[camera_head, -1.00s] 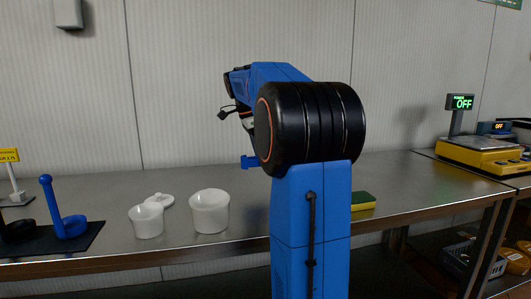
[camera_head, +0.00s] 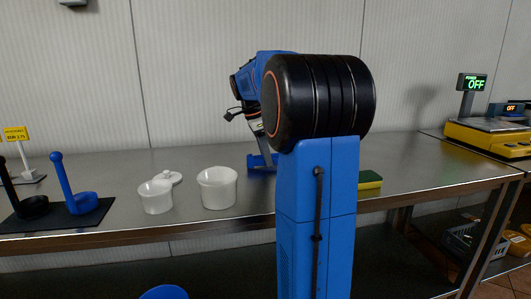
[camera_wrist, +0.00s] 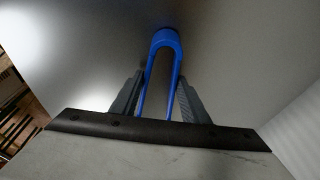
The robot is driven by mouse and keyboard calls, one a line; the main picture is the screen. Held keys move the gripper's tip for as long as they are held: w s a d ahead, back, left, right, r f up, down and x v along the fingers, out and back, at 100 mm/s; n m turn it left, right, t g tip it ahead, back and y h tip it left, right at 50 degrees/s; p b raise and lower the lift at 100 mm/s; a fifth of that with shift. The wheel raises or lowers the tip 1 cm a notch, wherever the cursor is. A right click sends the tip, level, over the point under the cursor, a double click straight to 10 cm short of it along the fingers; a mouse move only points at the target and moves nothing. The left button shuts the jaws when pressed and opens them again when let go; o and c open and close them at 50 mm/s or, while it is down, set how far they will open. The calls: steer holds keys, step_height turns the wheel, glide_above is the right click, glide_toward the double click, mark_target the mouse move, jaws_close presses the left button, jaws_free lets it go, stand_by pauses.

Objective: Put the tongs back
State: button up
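The blue tongs (camera_wrist: 164,42) show in the wrist view as a U with its rounded bend pointing away from me. My gripper (camera_wrist: 159,88) has one grey finger on each side of the tongs' legs and looks shut on them. The lower part of the legs is hidden behind the gripper body. In the head view a blue part of the tongs (camera_head: 262,162) shows low over the steel counter (camera_head: 330,205), below my gripper (camera_head: 268,147). I cannot tell if it touches the counter. My arm hides part of the gripper.
Two white pots (camera_head: 217,188) (camera_head: 155,197) and a white lid (camera_head: 168,178) stand left of the tongs. A sponge (camera_head: 369,180) lies right; a yellow scale (camera_head: 490,138) stands beyond.

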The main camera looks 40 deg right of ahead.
steer(key=o, duration=0.6)
steer(key=shift+o, duration=0.2)
steer(key=shift+c, duration=0.9)
step_height(320, 180, up, 9)
stand_by(0.3)
stand_by(0.5)
